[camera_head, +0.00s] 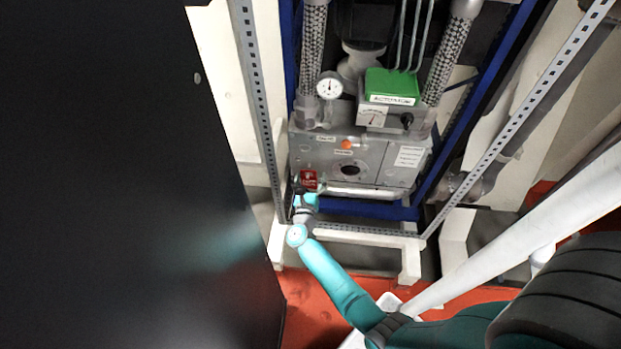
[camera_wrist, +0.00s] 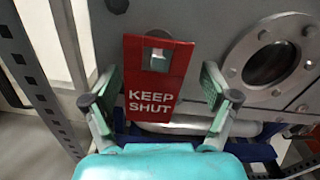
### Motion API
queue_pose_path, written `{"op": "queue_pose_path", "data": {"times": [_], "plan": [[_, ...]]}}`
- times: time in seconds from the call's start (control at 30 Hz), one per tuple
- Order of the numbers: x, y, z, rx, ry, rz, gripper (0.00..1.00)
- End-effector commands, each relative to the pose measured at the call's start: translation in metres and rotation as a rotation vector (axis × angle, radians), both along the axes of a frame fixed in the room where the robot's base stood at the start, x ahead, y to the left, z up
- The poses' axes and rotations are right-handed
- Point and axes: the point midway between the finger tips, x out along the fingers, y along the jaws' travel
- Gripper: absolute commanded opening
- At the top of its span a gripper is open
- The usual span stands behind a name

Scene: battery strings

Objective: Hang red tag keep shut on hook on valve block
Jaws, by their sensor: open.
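The red tag (camera_wrist: 154,82), lettered KEEP SHUT, hangs upright against the grey valve block (camera_wrist: 205,35) in the wrist view. A light peg or hook end (camera_wrist: 158,58) shows through the square hole near its top. In the head view the tag (camera_head: 309,179) is on the lower left of the valve block's front (camera_head: 375,160). My gripper (camera_wrist: 160,100) is open, with one finger on each side of the tag and gaps between fingers and tag. In the head view my gripper (camera_head: 303,196) is just below the tag, partly hidden by my wrist.
A round port (camera_wrist: 268,60) is right of the tag. A silver pipe (camera_wrist: 200,128) runs below the block. A perforated metal upright (camera_head: 258,100) stands close on the left. A green actuator (camera_head: 391,86) and gauge (camera_head: 329,86) sit above. A dark panel (camera_head: 120,180) fills the far left.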

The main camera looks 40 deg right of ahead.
Motion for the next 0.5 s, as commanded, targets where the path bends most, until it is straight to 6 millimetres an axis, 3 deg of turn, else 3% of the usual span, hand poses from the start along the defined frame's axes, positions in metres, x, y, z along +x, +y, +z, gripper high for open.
{"op": "queue_pose_path", "data": {"times": [0.23, 0.5], "plan": [[-0.008, 0.011, -0.001, 0.001, 0.002, 0.003, 0.86], [-0.040, 0.052, -0.001, 0.001, 0.001, 0.004, 0.86]]}}
